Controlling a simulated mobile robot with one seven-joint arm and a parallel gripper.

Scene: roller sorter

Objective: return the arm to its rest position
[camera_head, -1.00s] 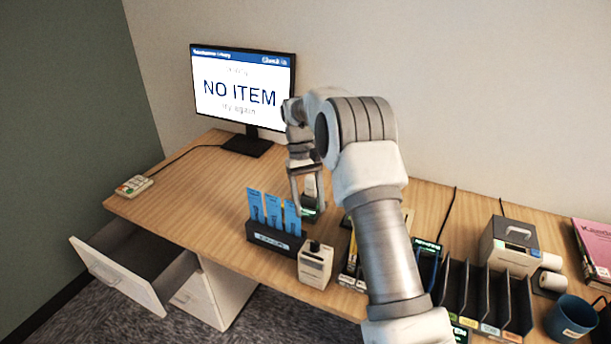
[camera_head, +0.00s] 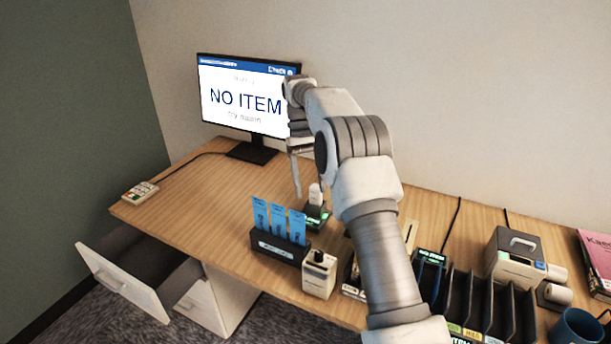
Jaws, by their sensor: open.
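My arm reaches up from the lower right over the desk. My gripper (camera_head: 296,175) points down above the desk, in front of the monitor's right edge, and holds nothing that I can see. One finger shows clearly; the other is partly hidden by the arm. Just below and right of it, a small white-topped item (camera_head: 315,195) stands on a dark base with green lights (camera_head: 316,217). The gripper looks apart from it.
The monitor (camera_head: 243,97) reads "NO ITEM". Near the arm are a holder with blue cards (camera_head: 279,249), a white box (camera_head: 319,275), black dividers (camera_head: 486,305) and a printer (camera_head: 515,257). A drawer (camera_head: 122,283) stands open at left.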

